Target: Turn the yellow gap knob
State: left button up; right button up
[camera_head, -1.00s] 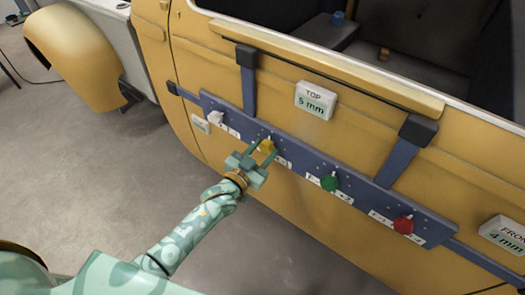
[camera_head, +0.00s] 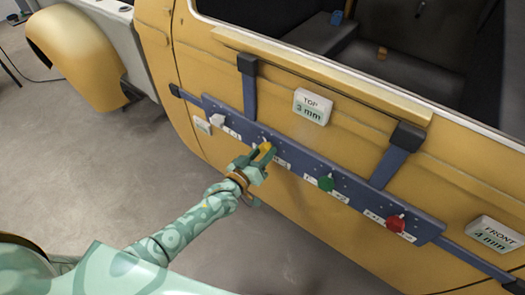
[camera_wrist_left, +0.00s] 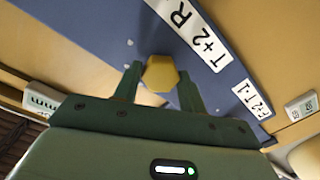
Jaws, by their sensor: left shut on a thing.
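The yellow knob (camera_head: 266,146) sits on the blue bar across the yellow door, second from the left. In the left wrist view the yellow knob (camera_wrist_left: 160,74) is six-sided and lies between the two green fingers. My left gripper (camera_head: 263,156) is shut on it; in the left wrist view the gripper (camera_wrist_left: 159,84) has one finger on each side. A label reading "T+2 R" (camera_wrist_left: 195,35) lies beside the knob. The TOP display (camera_head: 312,106) reads 3 mm and the FRONT display (camera_head: 493,236) reads 4 mm. My right gripper is not in view.
On the same blue bar (camera_head: 350,192) are a white knob (camera_head: 217,120), a green knob (camera_head: 326,183) and a red knob (camera_head: 395,223). Two blue straps with dark clamps (camera_head: 247,64) run up to the window ledge. Grey floor (camera_head: 90,170) lies open to the left.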

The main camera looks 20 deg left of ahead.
pick_arm(q)
jog(key=shift+n, duration=0.5)
jog(key=o, duration=1)
jog(key=p+v, duration=0.2)
jog(key=v, duration=1.4)
jog(key=shift+s+a, duration=0.2)
